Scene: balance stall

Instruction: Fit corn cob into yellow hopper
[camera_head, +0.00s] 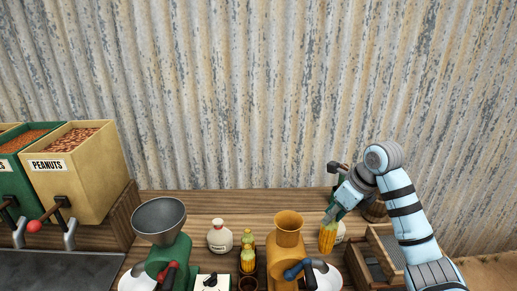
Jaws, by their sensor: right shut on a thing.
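The corn cob (327,239) is yellow and hangs roughly upright below my right gripper (331,216), which is shut on its upper end. The yellow hopper (288,229) is a funnel on top of a yellow mill at the front middle, with its mouth facing up. The cob is to the right of the hopper and apart from it. Whether the cob touches the table is unclear. My left gripper is not in view.
A green mill with a grey hopper (159,217) stands at the left. A white jug (220,236) and yellow items with green tops (248,257) stand between the mills. A wooden box (384,255) is at the right. A peanut bin (78,165) stands far left.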

